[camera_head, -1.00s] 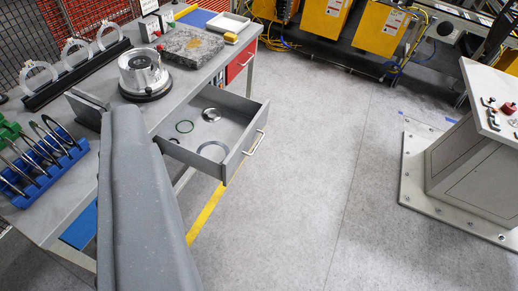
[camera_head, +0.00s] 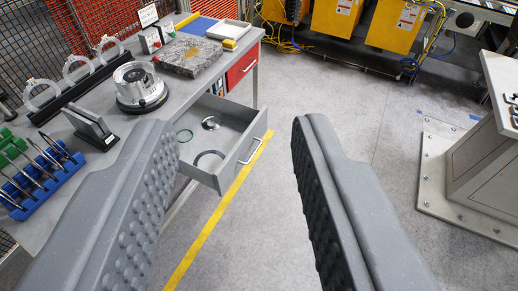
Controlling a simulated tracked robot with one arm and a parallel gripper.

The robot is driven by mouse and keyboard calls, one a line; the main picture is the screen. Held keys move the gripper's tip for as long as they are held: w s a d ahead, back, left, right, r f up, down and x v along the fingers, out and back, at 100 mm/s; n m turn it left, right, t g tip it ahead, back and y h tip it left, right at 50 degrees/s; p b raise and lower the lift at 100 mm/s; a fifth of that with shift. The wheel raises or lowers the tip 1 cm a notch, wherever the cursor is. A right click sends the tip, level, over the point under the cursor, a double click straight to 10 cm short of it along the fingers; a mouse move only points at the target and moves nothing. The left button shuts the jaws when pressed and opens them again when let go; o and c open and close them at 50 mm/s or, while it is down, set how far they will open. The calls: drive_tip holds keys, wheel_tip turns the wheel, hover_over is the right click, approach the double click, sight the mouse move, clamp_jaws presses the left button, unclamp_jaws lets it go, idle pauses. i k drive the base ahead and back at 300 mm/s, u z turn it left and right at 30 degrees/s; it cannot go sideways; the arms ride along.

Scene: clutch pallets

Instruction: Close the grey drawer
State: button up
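The grey drawer (camera_head: 228,166) is pulled out from under the workbench and stands open. Its front panel carries a metal handle (camera_head: 255,151). My gripper (camera_head: 236,130) is open and empty. Its two grey studded fingers reach in from the bottom, one on each side of the drawer in the picture. The left finger covers the drawer's near left part. I see no contact between either finger and the drawer.
The workbench (camera_head: 110,134) holds a round metal fixture (camera_head: 140,88), a granite block (camera_head: 188,55), a blue rack (camera_head: 45,180) and a grey stand (camera_head: 92,126). A red drawer (camera_head: 242,68) is shut behind. A grey pedestal (camera_head: 490,165) stands at right. The floor between is clear.

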sight(242, 128)
drive_tip(key=z, duration=0.1)
drive_tip(key=i, duration=1)
drive_tip(key=u, duration=0.8)
drive_tip(key=k, duration=1.25)
drive_tip(key=z, duration=0.55)
drive_tip(key=i, duration=1)
drive_tip(key=u, duration=0.05)
